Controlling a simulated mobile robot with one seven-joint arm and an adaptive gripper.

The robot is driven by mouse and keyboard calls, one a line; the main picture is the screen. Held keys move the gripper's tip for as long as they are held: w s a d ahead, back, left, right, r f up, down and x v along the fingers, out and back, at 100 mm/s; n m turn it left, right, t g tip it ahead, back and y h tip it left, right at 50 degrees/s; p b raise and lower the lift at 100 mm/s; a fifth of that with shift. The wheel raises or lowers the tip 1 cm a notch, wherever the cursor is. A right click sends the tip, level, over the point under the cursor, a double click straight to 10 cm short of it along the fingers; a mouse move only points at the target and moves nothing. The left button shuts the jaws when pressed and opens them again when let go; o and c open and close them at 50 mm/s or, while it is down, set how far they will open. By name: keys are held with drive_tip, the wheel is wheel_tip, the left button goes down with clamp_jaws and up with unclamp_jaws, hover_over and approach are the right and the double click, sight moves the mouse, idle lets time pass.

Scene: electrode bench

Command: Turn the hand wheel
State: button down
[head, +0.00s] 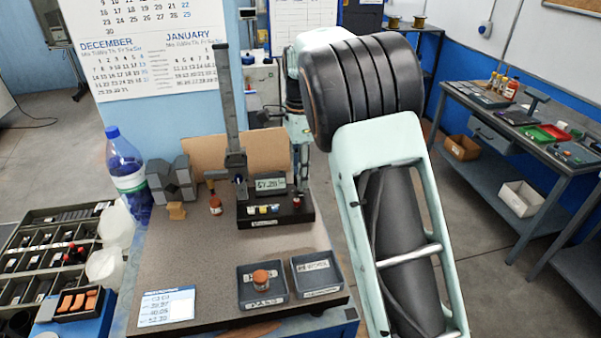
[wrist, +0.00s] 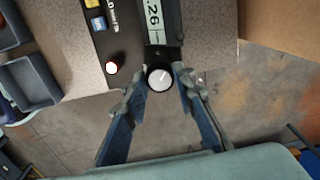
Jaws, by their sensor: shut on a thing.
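The hand wheel (wrist: 159,78) is a small dark knob with a pale face and a white mark. In the head view the gauge has a tall upright column (head: 228,100) and a display (head: 270,184) above a black base (head: 275,216). I cannot make out the wheel there.
Two dark trays (head: 262,303) stand at the bench's front; the left one holds an orange-brown piece (head: 260,277). V-shaped grey blocks (head: 171,181) and a blue-capped bottle (head: 126,165) stand at left.

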drive_tip(key=shift+r+m, duration=0.1)
drive_tip(key=shift+m, duration=2)
drive_tip(key=c, duration=1.6)
unclamp_jaws()
wheel_tip(320, 180, up, 12)
